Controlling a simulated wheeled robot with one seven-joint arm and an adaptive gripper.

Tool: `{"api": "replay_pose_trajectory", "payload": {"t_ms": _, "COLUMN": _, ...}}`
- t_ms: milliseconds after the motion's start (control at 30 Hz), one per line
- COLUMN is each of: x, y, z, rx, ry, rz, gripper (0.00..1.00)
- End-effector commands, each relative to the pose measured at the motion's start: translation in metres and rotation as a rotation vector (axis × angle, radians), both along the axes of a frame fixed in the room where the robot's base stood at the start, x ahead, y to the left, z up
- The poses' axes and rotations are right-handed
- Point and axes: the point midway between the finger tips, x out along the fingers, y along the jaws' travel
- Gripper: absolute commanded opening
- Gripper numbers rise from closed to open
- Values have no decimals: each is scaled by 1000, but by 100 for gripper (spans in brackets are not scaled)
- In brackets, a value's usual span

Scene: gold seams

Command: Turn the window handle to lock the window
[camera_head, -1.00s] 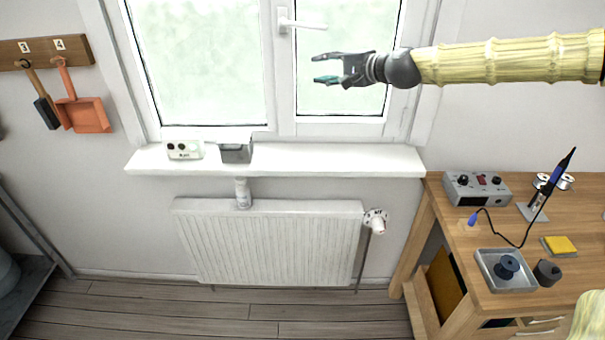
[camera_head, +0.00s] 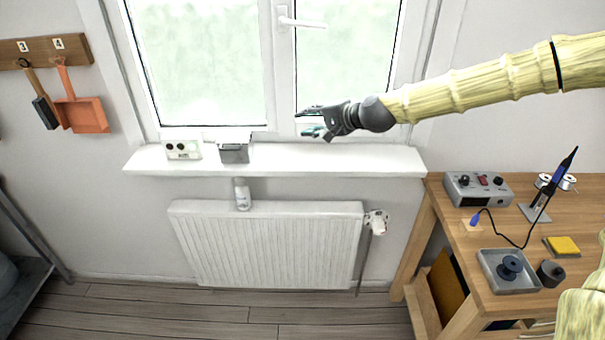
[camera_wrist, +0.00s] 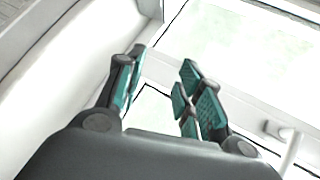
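The white window handle (camera_head: 300,21) is at the top of the head view, on the middle frame of the window (camera_head: 345,60). Its lever points sideways to the right. The handle also shows at the lower right of the wrist view (camera_wrist: 288,140). My gripper (camera_head: 304,121) is in front of the lower part of the right pane, well below the handle and apart from it.
The white sill (camera_head: 330,160) below my gripper holds a small socket box (camera_head: 182,150) and a grey container (camera_head: 234,153) on its left. A radiator (camera_head: 265,245) hangs beneath. A workbench (camera_head: 450,245) with soldering tools stands at right. The sill's right half is clear.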

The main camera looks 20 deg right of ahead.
Motion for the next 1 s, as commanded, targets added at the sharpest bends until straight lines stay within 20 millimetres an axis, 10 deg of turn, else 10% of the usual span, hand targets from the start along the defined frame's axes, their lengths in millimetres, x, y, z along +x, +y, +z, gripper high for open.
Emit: {"api": "replay_pose_trajectory", "payload": {"t_ms": 1000, "x": -43, "y": 33, "z": -130, "rx": -163, "ry": 108, "rz": 74, "gripper": 36}}
